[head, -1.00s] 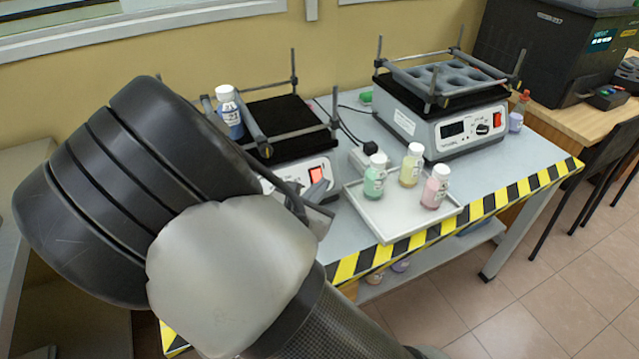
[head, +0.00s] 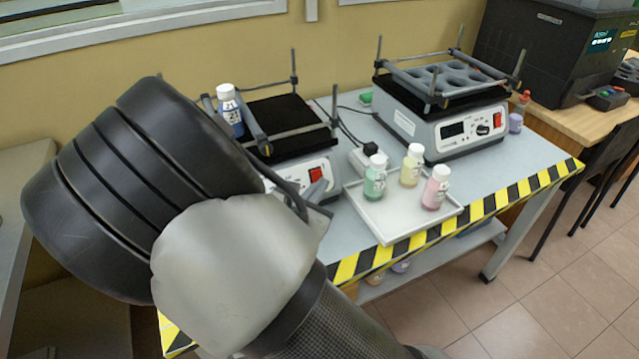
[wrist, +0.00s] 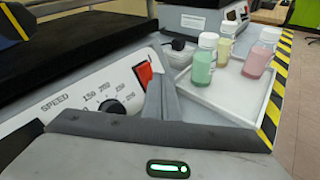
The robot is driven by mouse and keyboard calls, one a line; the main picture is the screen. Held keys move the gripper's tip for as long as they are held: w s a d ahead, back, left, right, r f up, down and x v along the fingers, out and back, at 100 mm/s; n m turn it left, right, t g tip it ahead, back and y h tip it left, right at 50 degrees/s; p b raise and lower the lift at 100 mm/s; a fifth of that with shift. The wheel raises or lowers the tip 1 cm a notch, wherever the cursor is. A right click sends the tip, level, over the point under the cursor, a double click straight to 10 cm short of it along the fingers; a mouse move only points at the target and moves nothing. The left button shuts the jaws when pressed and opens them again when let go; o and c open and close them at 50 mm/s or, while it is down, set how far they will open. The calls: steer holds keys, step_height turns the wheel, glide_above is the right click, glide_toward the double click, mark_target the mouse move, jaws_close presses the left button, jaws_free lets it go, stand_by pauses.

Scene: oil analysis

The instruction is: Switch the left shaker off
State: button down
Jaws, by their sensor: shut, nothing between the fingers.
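The left shaker (head: 290,150) has a black top platform and a pale front panel. Its red rocker switch (head: 317,172) is on the right of that panel and looks plain, deep red. In the wrist view the switch (wrist: 143,74) is beside a speed dial (wrist: 112,107). My gripper (wrist: 158,85) is shut and empty, its fingertips just at the switch's right edge. I cannot tell whether they touch it. In the head view my gripper (head: 316,190) is partly hidden by my own arm, close below the switch.
A white tray (head: 390,232) with green, yellow and pink bottles stands right of the left shaker. A blue bottle (head: 229,108) is at the left shaker's left side. The right shaker (head: 450,115) stands farther back. A dark power adapter (wrist: 180,50) is behind my fingers.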

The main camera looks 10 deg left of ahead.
steer(key=shift+s+d+r+p, duration=0.3)
steer(key=shift+s+d+r, duration=0.1)
steer(key=shift+s, duration=0.15)
steer(key=shift+s+d+r+p, duration=0.6)
steer(key=shift+s+r, duration=0.15)
steer(key=shift+s, duration=0.05)
steer(key=shift+s+d+r+p, duration=0.6)
steer(key=shift+s+r, duration=0.1)
steer(key=shift+s, duration=0.1)
